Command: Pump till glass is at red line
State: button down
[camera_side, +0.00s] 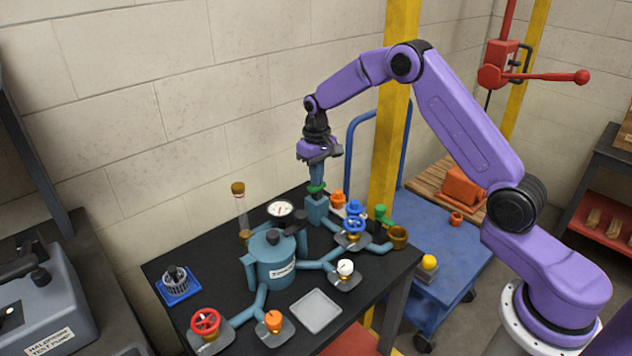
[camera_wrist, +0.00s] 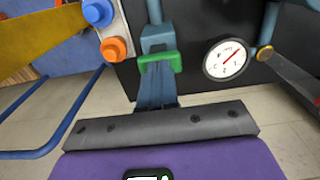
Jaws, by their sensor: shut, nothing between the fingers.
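The teal pump (camera_side: 317,209) stands at the back of the black table, with a green handle (camera_side: 316,188) on top; the handle also shows in the wrist view (camera_wrist: 160,62). My gripper (camera_side: 317,181) points down, its blue-grey fingers shut and empty, tips right at the handle; whether they touch it I cannot tell. The fingers also show in the wrist view (camera_wrist: 157,78). The glass (camera_side: 241,212) is a clear upright tube with a brown cap, left of the pump.
A teal tank (camera_side: 277,262) stands mid-table, with pipes to a red valve (camera_side: 205,322), an orange knob (camera_side: 273,320), a white knob (camera_side: 345,268) and a blue valve (camera_side: 353,224). A yellow post (camera_side: 391,140) and blue cart (camera_side: 440,255) are to the right.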

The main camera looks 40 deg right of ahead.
jog(key=shift+f, duration=0.85)
jog(key=shift+r, duration=1.95)
jog(key=shift+f, duration=0.1)
